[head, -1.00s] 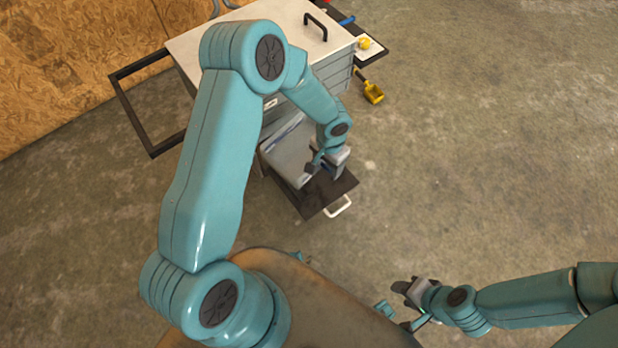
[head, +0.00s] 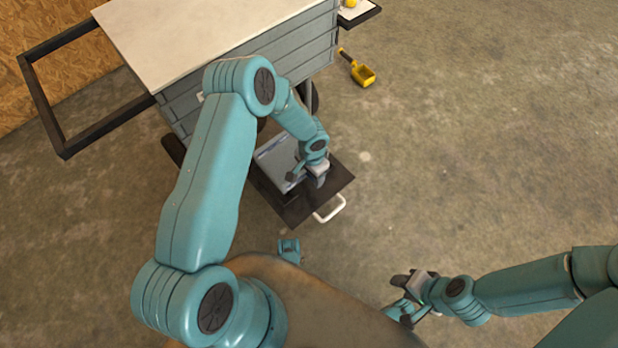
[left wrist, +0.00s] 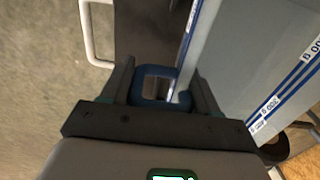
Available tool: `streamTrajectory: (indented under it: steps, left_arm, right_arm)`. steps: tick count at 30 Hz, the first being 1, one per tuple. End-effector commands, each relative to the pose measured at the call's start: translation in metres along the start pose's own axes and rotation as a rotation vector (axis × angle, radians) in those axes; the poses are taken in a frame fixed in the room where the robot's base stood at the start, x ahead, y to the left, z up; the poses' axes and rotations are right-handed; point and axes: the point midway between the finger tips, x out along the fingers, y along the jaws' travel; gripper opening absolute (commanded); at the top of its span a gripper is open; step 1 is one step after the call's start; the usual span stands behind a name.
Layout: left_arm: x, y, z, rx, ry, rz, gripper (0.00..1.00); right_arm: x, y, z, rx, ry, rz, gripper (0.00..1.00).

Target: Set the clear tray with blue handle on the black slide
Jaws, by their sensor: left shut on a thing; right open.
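My left gripper (head: 308,180) is shut on the blue handle (left wrist: 153,84) of the clear tray, with a finger on either side in the left wrist view. The clear tray (head: 277,160) looks greyish. It is over the inner part of the black slide (head: 297,212), close to the cart; whether it rests on the slide or hangs just above it I cannot tell. The slide's outer part is bare and has a white handle (head: 331,210). The tray (left wrist: 243,62) fills the right of the left wrist view. My right gripper (head: 403,297) is open and empty, away at the lower right.
A grey cart (head: 215,75) with a pale top stands behind the slide. A black frame (head: 50,110) juts from its left side. A yellow scoop (head: 362,74) hangs at its right, near a small side shelf (head: 360,14). The concrete floor to the right is clear.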

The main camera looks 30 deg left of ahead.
Motion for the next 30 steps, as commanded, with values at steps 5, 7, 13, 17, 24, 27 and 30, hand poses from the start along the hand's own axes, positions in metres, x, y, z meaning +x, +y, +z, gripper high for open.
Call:
streamTrajectory:
  steps: [5,7,13,17,24,27,30]
  left_arm:
    - [0.021,-0.001,0.000,0.001,0.001,-0.001,0.17]
    - [0.033,-0.001,-0.001,0.000,0.000,0.000,0.17]
    - [0.039,-0.003,-0.003,0.000,0.002,-0.002,0.17]
    - [0.040,-0.004,-0.003,0.000,0.002,-0.002,0.17]
    - [0.042,-0.004,-0.004,-0.001,0.002,-0.001,0.86]
    - [0.042,-0.004,-0.004,-0.001,0.002,-0.001,0.86]
    - [0.042,-0.004,-0.004,-0.001,0.002,-0.001,0.86]
  right_arm:
    - [0.008,0.004,-0.002,0.004,0.004,0.001,0.43]
    - [0.013,0.006,-0.003,0.007,0.007,0.001,0.43]
    - [0.013,0.007,-0.004,0.010,0.009,0.001,0.43]
    - [0.013,0.007,-0.004,0.010,0.010,0.001,0.43]
    - [0.015,0.008,-0.005,0.009,0.014,0.001,0.43]
    - [0.015,0.008,-0.005,0.009,0.014,0.001,0.43]
    - [0.015,0.008,-0.005,0.009,0.014,0.001,0.43]
